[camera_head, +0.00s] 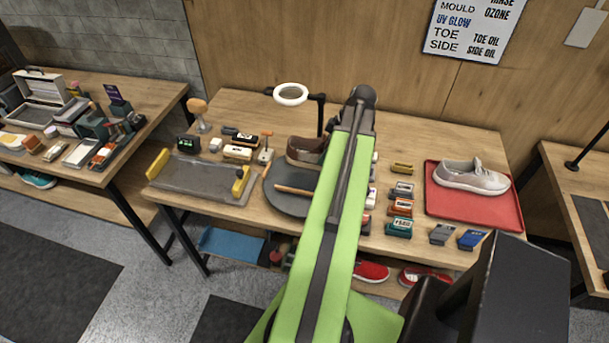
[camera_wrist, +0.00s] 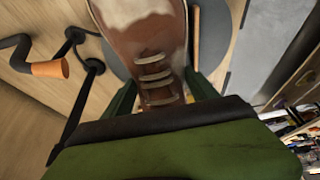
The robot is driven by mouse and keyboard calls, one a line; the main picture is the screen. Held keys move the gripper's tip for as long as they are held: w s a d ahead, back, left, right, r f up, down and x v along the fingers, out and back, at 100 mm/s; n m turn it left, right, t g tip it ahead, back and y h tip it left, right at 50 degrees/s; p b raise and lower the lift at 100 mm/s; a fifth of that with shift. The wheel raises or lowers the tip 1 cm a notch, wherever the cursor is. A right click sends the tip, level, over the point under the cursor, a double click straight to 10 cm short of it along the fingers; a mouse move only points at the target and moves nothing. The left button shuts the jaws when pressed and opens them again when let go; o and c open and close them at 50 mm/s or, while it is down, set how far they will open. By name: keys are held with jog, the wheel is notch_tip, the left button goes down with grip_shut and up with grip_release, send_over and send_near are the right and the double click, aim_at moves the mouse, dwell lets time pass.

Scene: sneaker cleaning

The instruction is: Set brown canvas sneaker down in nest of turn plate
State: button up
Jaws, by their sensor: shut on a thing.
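The brown canvas sneaker (camera_head: 303,151) shows in the head view just left of my arm, over the far part of the turn plate. In the wrist view the sneaker (camera_wrist: 150,40) fills the top middle, laces toward me, with pale smudges on its brown upper. My gripper (camera_wrist: 155,100) is shut on the sneaker, a green finger at each side. The round dark grey turn plate (camera_head: 284,203) is partly hidden by my arm; it also shows in the wrist view (camera_wrist: 213,30) beneath the sneaker. A wooden stick lies across the plate. I cannot tell whether the sneaker touches the plate, and the nest is hidden.
A ring lamp (camera_head: 291,94) on a dark post stands behind the plate. A grey tray with yellow ends (camera_head: 203,179) lies left. Several small boxes (camera_head: 401,207) stand right of my arm. A red mat (camera_head: 444,212) holds a pale sneaker (camera_head: 471,178).

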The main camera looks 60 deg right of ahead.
aim_at(308, 167)
jog(key=w+a+f+b, duration=0.2)
jog(key=w+a+f, duration=0.1)
jog(key=w, duration=0.1)
jog(key=shift+a+f, duration=0.3)
jog(key=shift+f, duration=0.05)
jog(key=shift+w+a, duration=0.15)
jog(key=shift+w, duration=0.25)
notch_tip(308, 167, down, 4)
jog(key=b, duration=0.4)
jog(key=shift+f+b, duration=0.2)
jog(key=shift+b, duration=0.2)
jog(key=shift+s+r, duration=0.1)
jog(key=shift+r, duration=0.15)
jog(key=shift+f, duration=0.15)
jog(key=o, duration=1.8)
